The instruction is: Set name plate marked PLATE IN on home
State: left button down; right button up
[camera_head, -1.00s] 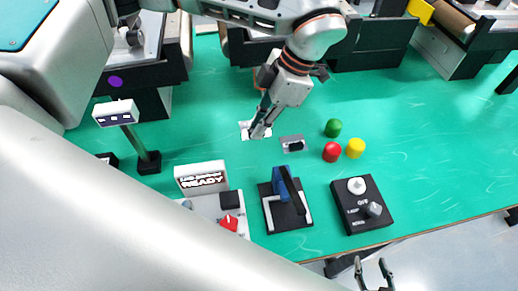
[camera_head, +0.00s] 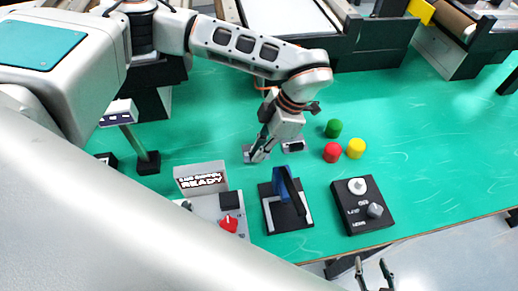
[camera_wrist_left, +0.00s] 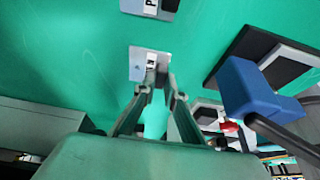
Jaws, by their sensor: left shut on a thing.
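My left gripper (camera_head: 257,158) points down near the middle of the green table, its fingers shut on a small grey name plate (camera_head: 249,151). In the left wrist view this plate (camera_wrist_left: 138,65) shows at the fingertips (camera_wrist_left: 152,84), with a white label whose dark letters are partly hidden. A second grey plate (camera_head: 293,146) lies just right of the gripper in the head view; in the wrist view it (camera_wrist_left: 150,8) is cut off at the top, with a letter like P showing. I cannot tell which spot is home. My right gripper (camera_head: 374,272) is open and empty at the bottom edge.
Green (camera_head: 333,128), red (camera_head: 332,152) and yellow (camera_head: 355,148) round pieces stand to the right. A blue-handled device (camera_head: 285,205), a black knob box (camera_head: 362,205) and a READY sign (camera_head: 201,177) line the front. Conveyors stand behind.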

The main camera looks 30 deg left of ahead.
pick_arm(q)
jog(key=shift+f, duration=0.1)
jog(key=c, duration=2.5)
grip_release()
jog(key=shift+f, duration=0.1)
jog(key=o, duration=0.4)
jog(key=v, duration=1.2)
